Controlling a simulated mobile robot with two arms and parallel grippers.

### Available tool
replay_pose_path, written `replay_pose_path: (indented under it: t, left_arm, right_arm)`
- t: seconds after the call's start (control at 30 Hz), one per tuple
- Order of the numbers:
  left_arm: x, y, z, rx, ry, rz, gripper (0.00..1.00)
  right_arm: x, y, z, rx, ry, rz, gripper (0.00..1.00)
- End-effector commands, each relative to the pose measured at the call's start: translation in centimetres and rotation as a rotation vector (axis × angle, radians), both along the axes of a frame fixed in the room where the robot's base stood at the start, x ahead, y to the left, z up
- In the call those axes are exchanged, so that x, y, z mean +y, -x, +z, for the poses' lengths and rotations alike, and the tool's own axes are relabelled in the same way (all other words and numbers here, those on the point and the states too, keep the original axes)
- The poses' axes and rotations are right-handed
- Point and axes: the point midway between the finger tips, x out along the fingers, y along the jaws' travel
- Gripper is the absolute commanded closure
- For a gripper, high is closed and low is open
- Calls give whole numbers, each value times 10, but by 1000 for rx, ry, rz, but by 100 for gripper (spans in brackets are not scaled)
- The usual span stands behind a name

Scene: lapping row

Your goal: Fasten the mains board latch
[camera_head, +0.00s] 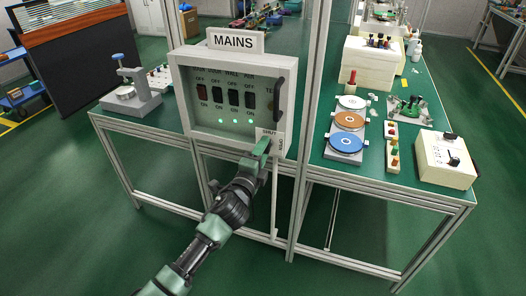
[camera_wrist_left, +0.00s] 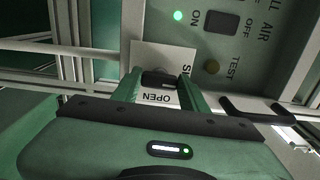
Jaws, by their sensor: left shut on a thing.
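The mains board (camera_head: 233,103) is a pale box with a MAINS sign on top, a row of dark switches and several lit green lamps. Its latch sits at the lower right corner, by a small white label reading SHUT at the top in the head view. My left gripper (camera_head: 262,151) is at that corner. In the left wrist view the label (camera_wrist_left: 144,53) reads OPEN nearest the gripper, and the dark latch knob (camera_wrist_left: 158,79) is between the two green fingers of my left gripper (camera_wrist_left: 158,86), which are shut on it. My right gripper is not in view.
A green bench (camera_head: 436,185) to the right carries coloured discs (camera_head: 347,143), small blocks and a cream box (camera_head: 445,160). A press (camera_head: 131,90) stands on the left bench. A metal frame post (camera_head: 308,110) rises just right of the board. Floor in front is clear.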

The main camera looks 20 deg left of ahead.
Motion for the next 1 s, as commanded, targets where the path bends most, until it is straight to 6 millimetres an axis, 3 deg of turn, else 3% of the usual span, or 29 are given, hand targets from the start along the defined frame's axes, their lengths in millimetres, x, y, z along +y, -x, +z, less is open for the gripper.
replay_pose_path:
  t: [0.63, 0.67, 0.73, 1.0]
  left_arm:
    - [0, 0, -1, 3, 55, 0, 97]
    - [0, 0, -1, 4, 55, 0, 54]
    - [0, 0, -1, 3, 54, 0, 35]
    - [0, 0, -1, 3, 52, 0, 35]
  right_arm:
    - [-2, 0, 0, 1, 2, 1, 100]
    - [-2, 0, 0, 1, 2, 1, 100]
    - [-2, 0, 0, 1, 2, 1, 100]
    - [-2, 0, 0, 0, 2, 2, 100]
